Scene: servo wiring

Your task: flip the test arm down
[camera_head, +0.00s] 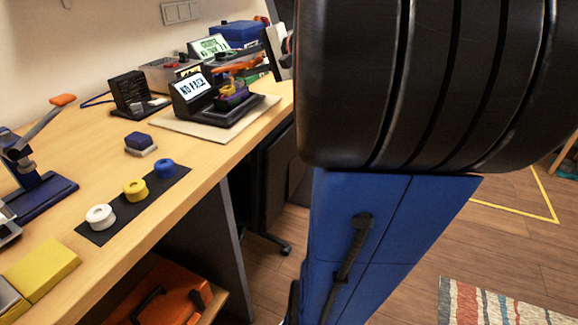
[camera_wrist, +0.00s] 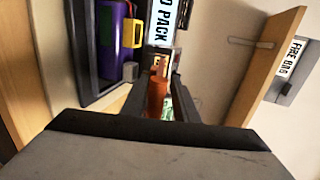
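The tester (camera_head: 215,112) stands on a pale mat at the far end of the bench, with a lit screen (camera_head: 191,86) reading "NO PACK". A purple and yellow pack (camera_wrist: 113,42) sits in its cradle and shows at the left of the wrist view. An orange bar, seemingly the test arm's handle (camera_head: 236,66), is raised above the cradle. In the wrist view the orange handle (camera_wrist: 157,97) lies between the two dark fingers of my gripper (camera_wrist: 158,85). A gap shows on its right side, so the fingers look open around it. Contact is unclear.
A blue box (camera_head: 237,33) and a second green-screened device (camera_head: 209,46) stand behind the tester. A black rack (camera_head: 130,92) is to its left. White, yellow and blue rolls lie on a dark strip (camera_head: 92,233) nearer. A "FIRE BAG" sign (camera_wrist: 291,64) shows in the wrist view.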

